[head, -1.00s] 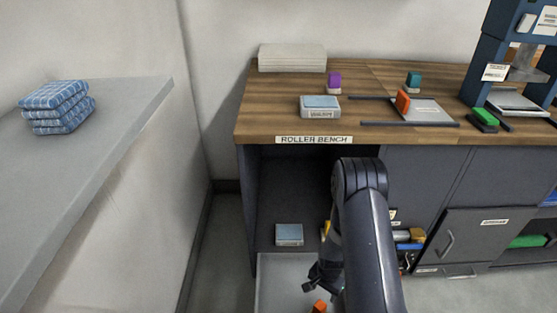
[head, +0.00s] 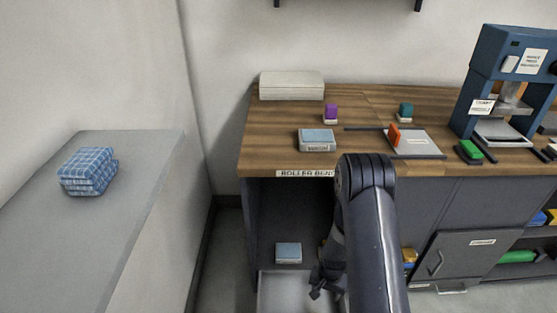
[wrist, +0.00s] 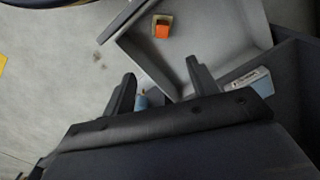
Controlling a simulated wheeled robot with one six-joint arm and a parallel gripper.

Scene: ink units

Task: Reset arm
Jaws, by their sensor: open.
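My arm reaches down in front of the roller bench (head: 262,158). My gripper (head: 318,292) hangs low beside the bench's open compartment, partly behind my arm. In the wrist view the two fingers of my gripper (wrist: 160,72) stand apart with nothing held between them. Beyond them, an orange block (wrist: 162,31) with a pale base lies in a grey tray-like drawer (wrist: 225,30). The drawer (head: 275,292) shows at the bottom of the head view, below a pale blue box (head: 289,251) in the compartment.
The bench top holds another pale blue box (head: 317,137), a purple-topped block (head: 330,112), a teal-topped block (head: 405,111), an orange-topped block (head: 394,135) and a blue press (head: 505,85). Folded checked cloths (head: 88,172) lie on the grey counter at left.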

